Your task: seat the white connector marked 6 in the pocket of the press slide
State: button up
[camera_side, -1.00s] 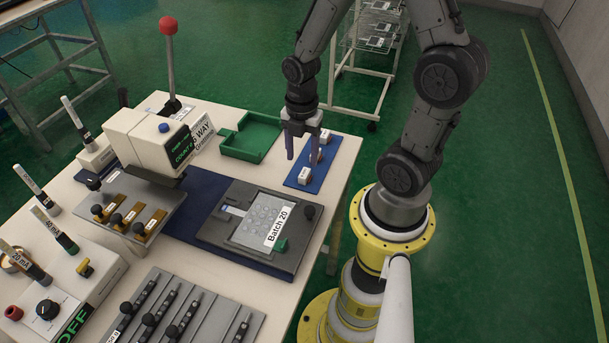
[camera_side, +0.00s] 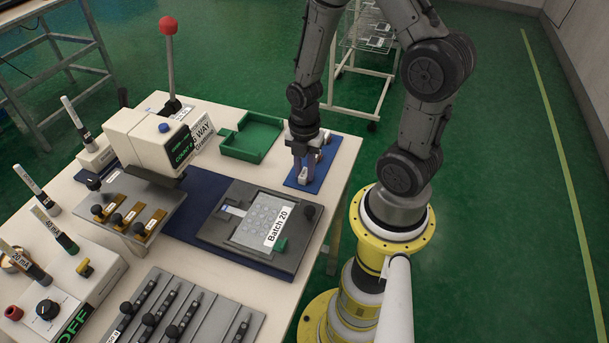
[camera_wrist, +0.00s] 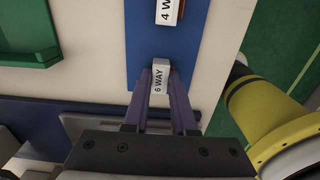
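The white connector marked 6 WAY (camera_wrist: 160,80) lies on the blue mat (camera_wrist: 146,45) in the wrist view. My gripper (camera_wrist: 161,72) is down at it, with one finger along each side. The fingers look closed against its sides, with no clear gap. In the side view my gripper (camera_side: 308,165) is low over the blue mat (camera_side: 320,177) and hides most of that connector. The dark grey press slide (camera_side: 297,238) holds a film labelled Batch 20 (camera_side: 262,220). Its pocket is too small to make out clearly.
A 4 WAY connector (camera_wrist: 168,10) lies farther along the mat. A green tray (camera_side: 252,153) stands left of the mat. The white press (camera_side: 150,138) with its red-knobbed lever (camera_side: 170,60) stands left of the slide. Bare table (camera_wrist: 95,78) shows beside the mat.

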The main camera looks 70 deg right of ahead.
grip_shut()
